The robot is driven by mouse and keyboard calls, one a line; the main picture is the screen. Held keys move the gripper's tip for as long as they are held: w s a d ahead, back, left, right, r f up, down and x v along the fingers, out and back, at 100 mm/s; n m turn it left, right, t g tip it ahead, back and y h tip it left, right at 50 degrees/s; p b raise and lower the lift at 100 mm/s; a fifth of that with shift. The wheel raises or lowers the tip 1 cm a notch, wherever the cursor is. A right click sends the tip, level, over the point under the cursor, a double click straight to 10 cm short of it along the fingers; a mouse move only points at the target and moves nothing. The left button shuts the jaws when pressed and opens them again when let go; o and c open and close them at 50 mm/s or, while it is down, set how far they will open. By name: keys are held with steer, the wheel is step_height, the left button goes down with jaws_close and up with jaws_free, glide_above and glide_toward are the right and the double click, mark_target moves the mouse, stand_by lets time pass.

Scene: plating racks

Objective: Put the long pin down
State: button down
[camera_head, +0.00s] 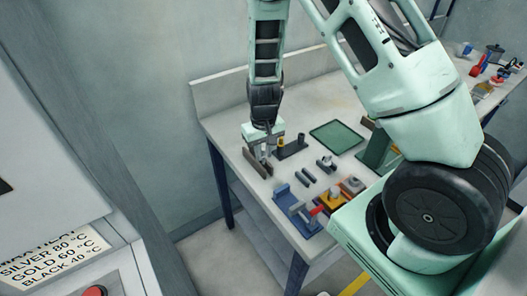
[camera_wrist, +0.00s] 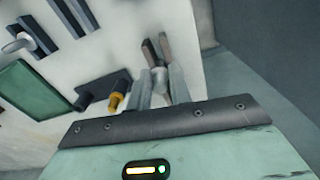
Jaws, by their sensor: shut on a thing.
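My gripper (camera_head: 264,158) points down over the left end of the workbench. In the wrist view its two fingers (camera_wrist: 161,88) are closed around a small grey cylindrical piece (camera_wrist: 159,78), which I take to be the long pin. Most of it is hidden between the fingers, so its length and whether it touches the bench cannot be told. Two upright brown-grey plates (camera_head: 256,164) stand right beside the fingertips; they also show just beyond the fingers in the wrist view (camera_wrist: 166,48).
A dark holder (camera_head: 293,148) with posts stands just right of the gripper, with a yellow-orange piece (camera_wrist: 117,98) at its near end. A green tray (camera_head: 336,136) lies behind. Small dark and grey parts (camera_head: 308,174) and a blue fixture (camera_head: 296,205) occupy the front.

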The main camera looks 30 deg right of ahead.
mark_target(263, 150)
steer(key=shift+f, duration=0.4)
steer(key=shift+f, duration=0.1)
steer(key=shift+f+b, duration=0.5)
steer(key=c, duration=1.3)
jaws_free()
step_height(263, 150, up, 13)
steer(key=b, duration=0.1)
steer(key=s+a+r+n+y, duration=0.1)
steer(key=s+a+r+n, duration=0.15)
steer(key=s+a, duration=0.4)
steer(key=s+a+r+n, duration=0.25)
steer(key=s+a, duration=0.25)
steer(key=a, duration=0.3)
steer(key=s+a+r+n, duration=0.1)
steer(key=s, duration=0.3)
steer(key=s+a+r+n, duration=0.1)
steer(key=s+a+n, duration=0.1)
steer(key=s, duration=0.2)
steer(key=s+a+r+n, duration=0.1)
steer(key=s, duration=0.3)
steer(key=shift+s+a+r, duration=0.15)
steer(key=shift+a+r, duration=0.05)
steer(key=shift+a, duration=0.05)
